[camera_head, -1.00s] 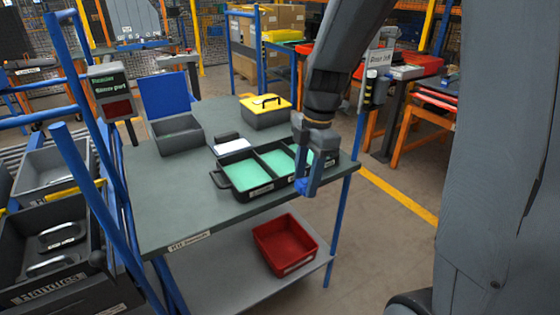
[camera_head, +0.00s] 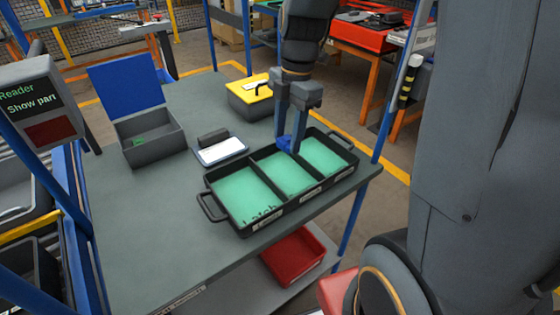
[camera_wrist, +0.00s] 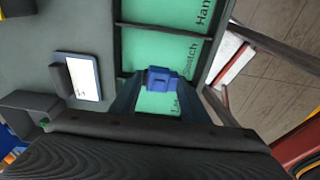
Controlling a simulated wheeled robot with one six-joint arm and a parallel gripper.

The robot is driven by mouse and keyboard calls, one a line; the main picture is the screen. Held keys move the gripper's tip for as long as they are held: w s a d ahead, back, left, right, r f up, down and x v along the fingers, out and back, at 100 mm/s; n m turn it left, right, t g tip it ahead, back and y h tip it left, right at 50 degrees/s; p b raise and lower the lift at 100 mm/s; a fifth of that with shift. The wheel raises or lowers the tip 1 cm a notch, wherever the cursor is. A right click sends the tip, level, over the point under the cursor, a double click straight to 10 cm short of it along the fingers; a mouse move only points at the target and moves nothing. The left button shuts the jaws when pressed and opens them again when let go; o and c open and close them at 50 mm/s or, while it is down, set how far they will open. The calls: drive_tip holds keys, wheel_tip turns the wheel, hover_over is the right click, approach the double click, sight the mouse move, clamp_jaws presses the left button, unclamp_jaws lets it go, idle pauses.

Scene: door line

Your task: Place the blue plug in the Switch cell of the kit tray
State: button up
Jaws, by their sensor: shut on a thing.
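My gripper (camera_head: 290,144) is shut on the blue plug (camera_head: 284,142) and points down at the back part of the kit tray's middle cell. The plug also shows between the fingertips in the wrist view (camera_wrist: 160,78), and how high it sits above the cell floor is unclear. The black kit tray (camera_head: 212,192) has three green-floored cells in a row. In the wrist view, the Switch cell (camera_wrist: 150,48) carries its printed word to the right of the plug. A cell marked "Han…" (camera_wrist: 160,12) lies above it, and another cell, partly hidden by my gripper, lies below.
A white-faced tablet (camera_head: 220,150) and a small dark block lie behind the tray. A grey box with a raised blue lid (camera_head: 125,82) and a yellow-topped case (camera_head: 250,88) stand farther back. A reader post (camera_head: 45,105) stands at left. The table's left front is clear.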

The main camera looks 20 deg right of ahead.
sight(285, 176)
wheel_tip(285, 176, down, 10)
drive_tip(key=shift+w+r+p, duration=0.1)
drive_tip(key=shift+p, duration=0.7)
drive_tip(key=shift+f, duration=0.25)
drive_tip(key=o, duration=1)
drive_tip(key=shift+r, duration=0.1)
